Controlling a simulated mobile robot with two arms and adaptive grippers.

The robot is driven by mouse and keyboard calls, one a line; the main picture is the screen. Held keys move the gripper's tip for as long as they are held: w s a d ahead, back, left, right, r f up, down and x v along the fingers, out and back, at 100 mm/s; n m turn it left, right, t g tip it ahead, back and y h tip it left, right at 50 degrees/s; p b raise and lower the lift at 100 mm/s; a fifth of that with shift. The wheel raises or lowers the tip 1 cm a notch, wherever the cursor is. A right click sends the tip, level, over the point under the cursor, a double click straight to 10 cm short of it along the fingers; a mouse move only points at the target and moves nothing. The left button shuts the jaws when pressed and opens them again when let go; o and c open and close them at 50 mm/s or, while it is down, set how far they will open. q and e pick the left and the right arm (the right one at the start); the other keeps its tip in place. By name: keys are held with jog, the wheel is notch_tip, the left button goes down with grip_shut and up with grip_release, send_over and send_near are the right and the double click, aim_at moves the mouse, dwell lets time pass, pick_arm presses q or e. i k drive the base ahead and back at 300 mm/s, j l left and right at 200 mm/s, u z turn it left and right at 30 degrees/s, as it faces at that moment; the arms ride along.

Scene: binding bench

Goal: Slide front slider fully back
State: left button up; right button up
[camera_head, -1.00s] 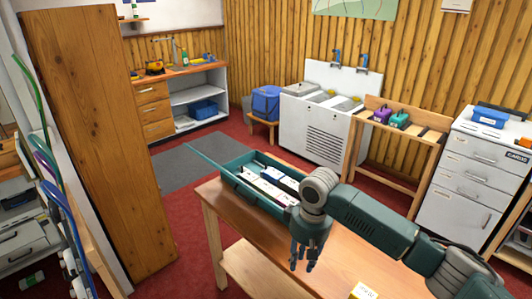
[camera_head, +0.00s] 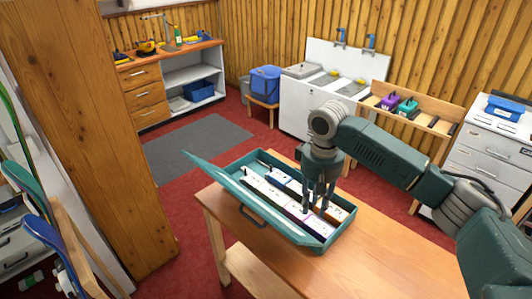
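A teal open case (camera_head: 338,232) lies on the wooden table, its lid tilted up on the left side. Inside are long white strips in rows; the front strip (camera_head: 275,197) runs lengthwise near the lid, and another white strip (camera_head: 283,182) lies behind it. Small dark knobs show near their far ends. Which part is the front slider is hard to tell. My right gripper (camera_head: 318,208) points down over the near right part of the case. Its fingers are spread with gaps between them and hide part of the strips. Contact cannot be told. My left gripper is out of view.
The wooden table (camera_head: 400,255) is bare to the right of the case. A tall wooden panel (camera_head: 85,130) stands at the left. A white sink unit (camera_head: 300,115), a rack with coloured tools and a drawer cabinet (camera_head: 490,150) stand behind.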

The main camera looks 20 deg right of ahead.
aim_at(272, 170)
jog(key=i, duration=1.45)
